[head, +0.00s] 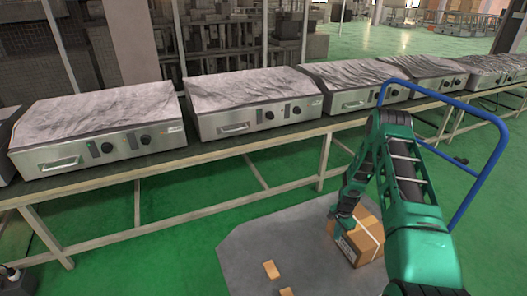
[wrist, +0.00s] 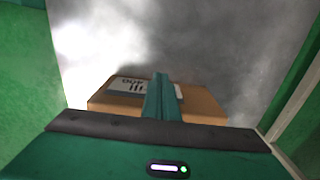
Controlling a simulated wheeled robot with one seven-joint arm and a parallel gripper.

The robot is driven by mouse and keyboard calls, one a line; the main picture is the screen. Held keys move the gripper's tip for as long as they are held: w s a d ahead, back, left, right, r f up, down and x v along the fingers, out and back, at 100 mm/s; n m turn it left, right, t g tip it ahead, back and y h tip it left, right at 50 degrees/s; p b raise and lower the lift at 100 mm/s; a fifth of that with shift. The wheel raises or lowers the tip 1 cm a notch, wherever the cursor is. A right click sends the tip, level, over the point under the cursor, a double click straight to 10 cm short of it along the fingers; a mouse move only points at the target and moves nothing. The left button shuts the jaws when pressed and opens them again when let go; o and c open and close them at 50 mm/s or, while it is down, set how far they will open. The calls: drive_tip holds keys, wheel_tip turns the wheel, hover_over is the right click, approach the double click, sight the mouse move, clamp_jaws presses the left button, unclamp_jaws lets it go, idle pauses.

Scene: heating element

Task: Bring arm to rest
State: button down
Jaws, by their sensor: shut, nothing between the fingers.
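My green arm reaches down on the right in the head view, over the grey cart platform (head: 245,255). My gripper (head: 336,222) is at its lower end, beside the cardboard box (head: 371,243) and partly overlapping it in the picture. Whether they touch I cannot tell. In the wrist view my gripper (wrist: 161,80) shows its fingers together with nothing between them, in front of the box (wrist: 205,104) with its white label. The box's front is partly hidden by the fingers.
Two small brown blocks (head: 271,269) lie on the platform. A blue cart handle (head: 478,190) rises at the right, behind my arm. A long table (head: 165,172) carries several metal heating units (head: 252,104). Green floor is clear between table and platform.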

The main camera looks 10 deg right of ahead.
wheel_tip(320, 180, up, 20)
drive_tip(key=s+d+n+h, duration=0.1)
drive_tip(key=n, duration=0.2)
drive_tip(key=s+a+r+n, duration=0.1)
drive_tip(key=s+r, duration=0.3)
drive_tip(key=r, duration=0.5)
drive_tip(key=s+a+r+n, duration=0.1)
drive_tip(key=s+r, duration=0.3)
drive_tip(key=r, duration=0.6)
drive_tip(key=s+a+r+n, duration=0.1)
drive_tip(key=s+a+r, duration=0.1)
drive_tip(key=s+r, duration=0.45)
drive_tip(key=s+a+r+n, duration=0.1)
drive_tip(key=s+a+r, duration=0.2)
drive_tip(key=s+r, duration=0.3)
drive_tip(key=s+a+r+n, duration=0.1)
drive_tip(key=s+a, duration=0.2)
drive_tip(key=s, duration=0.5)
drive_tip(key=s+a+r+n+y, duration=0.1)
drive_tip(key=s+a+n, duration=0.1)
drive_tip(key=s, duration=0.5)
drive_tip(key=shift+s+a+r, duration=0.25)
drive_tip(key=shift+s+a, duration=0.15)
drive_tip(key=shift+a, duration=0.25)
